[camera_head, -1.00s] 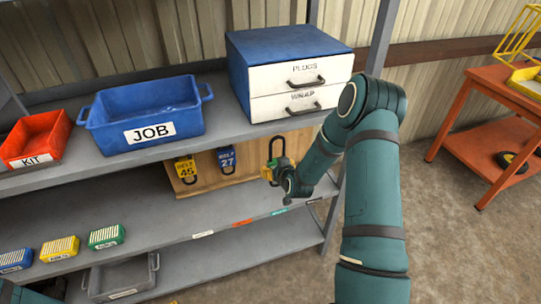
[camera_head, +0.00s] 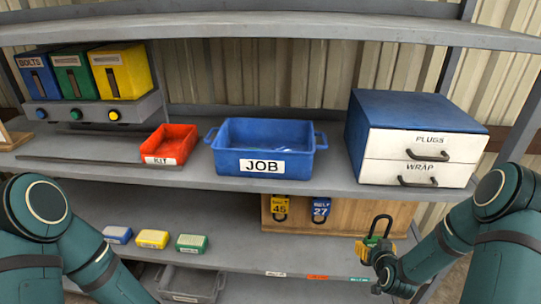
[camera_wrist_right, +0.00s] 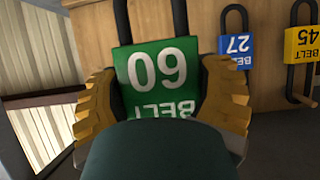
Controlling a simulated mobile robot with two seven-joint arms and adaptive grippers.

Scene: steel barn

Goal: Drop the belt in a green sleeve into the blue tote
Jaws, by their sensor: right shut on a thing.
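The belt in a green sleeve (camera_wrist_right: 157,80) is between the yellow fingers of my right gripper (camera_head: 374,250). The sleeve reads BELT 60, upside down in the right wrist view, and its dark loop (camera_head: 381,226) stands up above the fingers in the head view. The gripper is in front of the wooden board on the middle shelf, lower than the tote and to its right.
Belts 45 (camera_head: 280,205) and 27 (camera_head: 320,207) hang on the wooden board (camera_head: 346,217). A red KIT bin (camera_head: 170,145) is left of the tote and a blue-and-white drawer cabinet (camera_head: 419,142) is right of it. The upper shelf's front edge lies above my right gripper.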

